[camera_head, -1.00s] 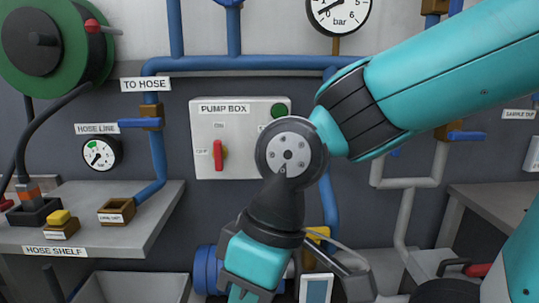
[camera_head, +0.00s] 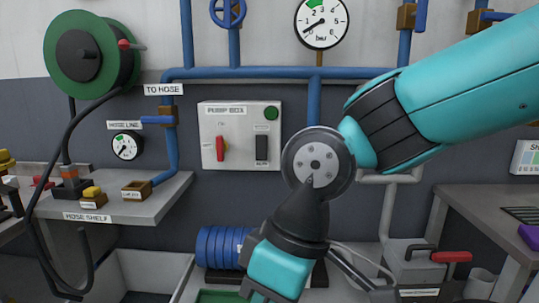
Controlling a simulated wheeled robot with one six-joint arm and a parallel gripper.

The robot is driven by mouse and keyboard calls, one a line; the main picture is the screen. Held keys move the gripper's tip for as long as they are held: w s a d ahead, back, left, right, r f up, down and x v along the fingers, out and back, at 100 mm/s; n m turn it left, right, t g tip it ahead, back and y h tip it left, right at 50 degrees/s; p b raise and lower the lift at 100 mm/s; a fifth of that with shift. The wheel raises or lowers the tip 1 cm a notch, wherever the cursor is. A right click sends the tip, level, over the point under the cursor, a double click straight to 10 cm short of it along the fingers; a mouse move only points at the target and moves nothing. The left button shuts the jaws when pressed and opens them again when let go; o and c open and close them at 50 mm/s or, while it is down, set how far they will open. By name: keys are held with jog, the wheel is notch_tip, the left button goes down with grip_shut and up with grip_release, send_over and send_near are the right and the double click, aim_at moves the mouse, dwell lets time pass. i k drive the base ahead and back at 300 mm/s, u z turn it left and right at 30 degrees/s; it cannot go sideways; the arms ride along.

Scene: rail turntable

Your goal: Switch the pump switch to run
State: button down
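The pump box (camera_head: 240,167) is a pale panel on the back wall, left of the picture's middle. It carries a red lever switch (camera_head: 221,149), which stands upright, and a black switch (camera_head: 262,149) to its right. A round green lamp or button (camera_head: 271,113) is at its upper right corner. The small labels by the switches are too small to read surely. My arm's joint hangs just right of the box, and its lower link runs down out of the picture.
The hose shelf (camera_head: 150,205) juts out at the left, with a hose reel (camera_head: 62,57) above it. Blue pipes (camera_head: 280,73) run along the wall. A grey bench (camera_head: 490,215) is at the right.

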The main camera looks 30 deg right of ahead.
aim_at(261, 140)
jog(key=u, duration=1.3)
jog(key=i, duration=1.1)
jog(key=z, duration=1.9)
